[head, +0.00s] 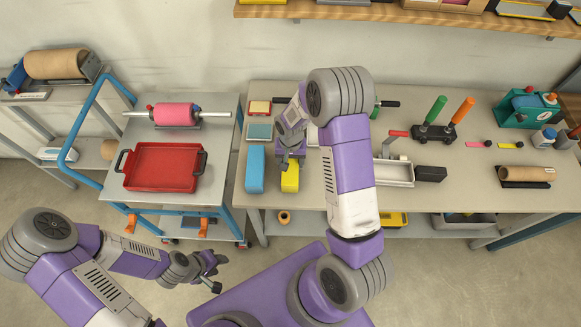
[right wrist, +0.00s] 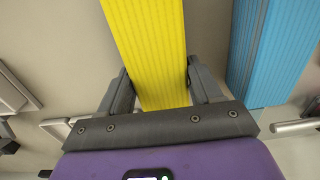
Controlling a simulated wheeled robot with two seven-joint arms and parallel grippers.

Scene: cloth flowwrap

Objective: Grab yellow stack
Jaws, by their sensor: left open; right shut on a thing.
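The yellow stack (head: 290,180) stands on the grey workbench (head: 437,197), near its front left part. It fills the middle of the right wrist view (right wrist: 150,45) as a ribbed yellow block. My right gripper (head: 290,161) is over it from above, with one finger on each side, shut on it. In the right wrist view the fingers (right wrist: 160,90) press against its two sides. My arm hides some of the bench behind. My left gripper (head: 213,277) is open and empty, low in front of the trolley, away from the bench.
A blue stack (head: 256,170) stands just left of the yellow one and shows in the right wrist view (right wrist: 275,50). A red tray (head: 162,167) and a pink roll (head: 174,114) are on the left trolley. A metal tray (head: 393,174) lies right of my right arm.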

